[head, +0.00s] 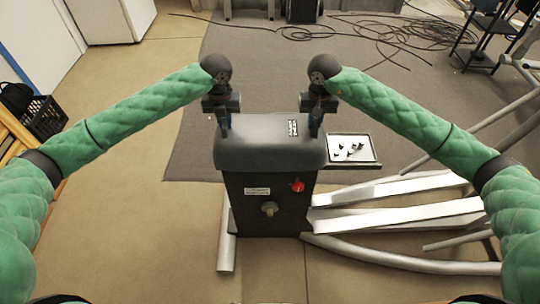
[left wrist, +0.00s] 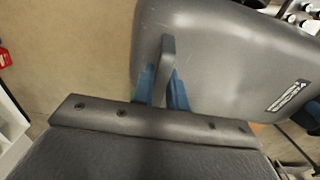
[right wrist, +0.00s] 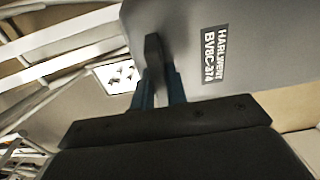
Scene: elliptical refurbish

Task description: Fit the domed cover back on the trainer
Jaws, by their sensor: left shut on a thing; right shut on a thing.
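The domed cover (head: 268,155) is a grey rounded shell over the top of the trainer's dark upright housing (head: 245,215). Whether it rests on the housing or hangs just above it cannot be told. My left gripper (head: 224,128) is shut on an upright tab at the cover's left end; the left wrist view shows the blue fingers (left wrist: 163,88) around the tab. My right gripper (head: 315,128) is shut on a matching tab at the right end, with its fingers (right wrist: 158,88) beside the cover's label (right wrist: 202,55). The cover's underside is hidden.
A tray (head: 374,151) with several small dark pieces stands right of the housing. A red knob (head: 297,185) sticks out of the housing front. The trainer's silver rails (head: 400,213) extend right. Cables (head: 345,30) lie on the far floor.

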